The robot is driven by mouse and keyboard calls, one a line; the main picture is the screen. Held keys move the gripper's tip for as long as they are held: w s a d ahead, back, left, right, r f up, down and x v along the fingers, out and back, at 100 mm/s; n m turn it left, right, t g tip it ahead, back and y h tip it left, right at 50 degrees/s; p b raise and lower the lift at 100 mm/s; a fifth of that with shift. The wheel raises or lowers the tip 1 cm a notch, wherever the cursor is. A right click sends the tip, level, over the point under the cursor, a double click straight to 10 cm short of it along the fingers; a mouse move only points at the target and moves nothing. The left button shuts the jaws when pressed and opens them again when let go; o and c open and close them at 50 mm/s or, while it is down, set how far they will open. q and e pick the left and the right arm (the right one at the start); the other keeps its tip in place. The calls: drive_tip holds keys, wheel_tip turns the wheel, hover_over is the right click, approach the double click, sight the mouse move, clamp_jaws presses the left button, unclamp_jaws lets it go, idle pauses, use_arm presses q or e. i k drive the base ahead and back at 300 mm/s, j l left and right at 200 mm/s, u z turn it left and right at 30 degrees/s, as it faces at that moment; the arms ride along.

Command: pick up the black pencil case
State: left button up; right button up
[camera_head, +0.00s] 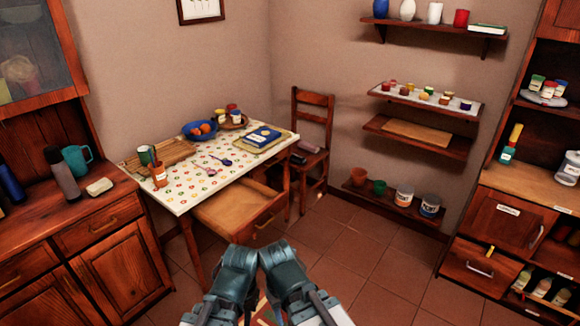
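A small dark item (298,158), possibly the black pencil case, lies on the seat of the wooden chair (318,163). It is too small to identify for certain, and the table's corner is close in front of it. A pinkish-grey item (309,147) lies beside it. My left gripper (238,258) and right gripper (280,258) are close together at the bottom centre, well short of the chair. Their fingertips are not clearly visible, so I cannot tell whether they are open. I see nothing held.
The table (190,198) holds a blue bowl (199,131), a tray, jars and a blue book. Its drawer (243,214) is pulled out towards me. Cabinets stand left and right. Wall shelves (415,137) hang right of the chair. Tiled floor (372,262) is clear at centre right.

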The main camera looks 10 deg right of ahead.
sight(298, 158)
drive_tip(key=i+l+z, duration=0.2)
drive_tip(key=i+l, duration=0.25)
drive_tip(key=i, duration=0.3)
drive_tip(key=i+l+z, duration=0.2)
drive_tip(key=i, duration=0.6)
drive_tip(key=i+l+z, duration=0.15)
drive_tip(key=i+l, duration=0.15)
drive_tip(key=i, duration=0.55)
drive_tip(key=i+l+z, duration=0.2)
drive_tip(key=i, duration=0.6)
drive_tip(key=j, duration=0.1)
